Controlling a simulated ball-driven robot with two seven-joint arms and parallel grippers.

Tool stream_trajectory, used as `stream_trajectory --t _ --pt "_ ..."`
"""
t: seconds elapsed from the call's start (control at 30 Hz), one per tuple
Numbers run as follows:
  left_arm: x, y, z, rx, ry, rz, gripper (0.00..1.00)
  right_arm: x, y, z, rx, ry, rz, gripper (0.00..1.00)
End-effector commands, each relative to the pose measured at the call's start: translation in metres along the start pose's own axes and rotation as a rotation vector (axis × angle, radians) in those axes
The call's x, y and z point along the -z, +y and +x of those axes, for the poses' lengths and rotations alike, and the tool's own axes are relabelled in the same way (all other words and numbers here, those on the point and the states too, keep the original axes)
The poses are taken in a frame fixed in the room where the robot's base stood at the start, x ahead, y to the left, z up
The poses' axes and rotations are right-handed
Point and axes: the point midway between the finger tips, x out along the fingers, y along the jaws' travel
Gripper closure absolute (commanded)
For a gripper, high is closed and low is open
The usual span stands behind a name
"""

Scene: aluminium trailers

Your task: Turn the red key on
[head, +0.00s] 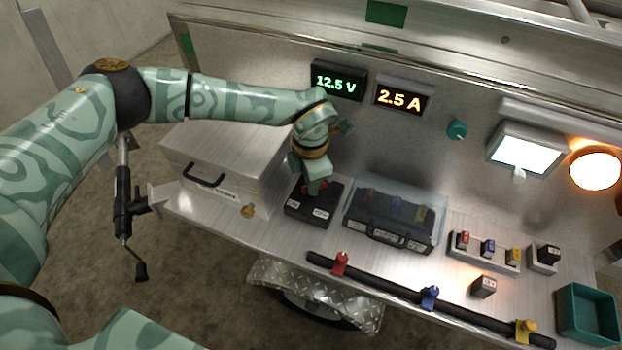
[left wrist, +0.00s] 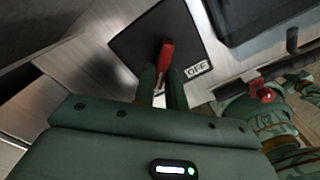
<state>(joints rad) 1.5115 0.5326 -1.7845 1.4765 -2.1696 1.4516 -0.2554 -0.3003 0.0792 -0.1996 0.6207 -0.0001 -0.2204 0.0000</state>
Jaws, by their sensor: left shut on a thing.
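The red key (head: 322,185) stands on a black switch box (head: 298,210) on the metal bench. In the left wrist view the key's red handle (left wrist: 166,55) reaches up from between my fingers, above the dark plate of the box (left wrist: 140,45). A white "OFF" label (left wrist: 197,70) lies to the right of the key. My left gripper (head: 315,184) points down over the box and is shut on the key; it also shows in the left wrist view (left wrist: 162,85). The fingers hide part of the key. My right gripper is not in view.
A clear-covered black unit (head: 395,215) is close on the right. A black bar (head: 385,285) with coloured clamps runs along the front edge. Displays (head: 337,82) read 12.5 V and 2.5 A.

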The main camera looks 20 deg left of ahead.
Motion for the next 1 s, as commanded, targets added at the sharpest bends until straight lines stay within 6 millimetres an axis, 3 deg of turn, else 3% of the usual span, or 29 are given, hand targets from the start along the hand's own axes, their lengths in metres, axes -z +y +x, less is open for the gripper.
stream_trajectory --t 0.1,0.13,0.2,0.57,0.73,1.0 --pt "0.000 0.001 0.000 -0.002 0.000 0.001 1.00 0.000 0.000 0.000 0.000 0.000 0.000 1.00" --pt "0.000 0.001 0.000 -0.002 0.000 0.001 0.85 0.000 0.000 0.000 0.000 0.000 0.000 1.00" --pt "0.000 0.001 0.000 -0.001 0.000 0.001 0.65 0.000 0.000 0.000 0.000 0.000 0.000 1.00" --pt "0.000 0.001 -0.006 -0.002 -0.001 0.000 0.65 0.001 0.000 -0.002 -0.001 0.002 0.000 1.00" --pt "0.000 0.001 -0.038 -0.005 -0.004 -0.001 0.65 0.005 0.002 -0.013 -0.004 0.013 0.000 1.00" --pt "0.022 -0.047 -0.101 -0.004 -0.005 0.004 0.65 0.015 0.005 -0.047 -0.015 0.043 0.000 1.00"
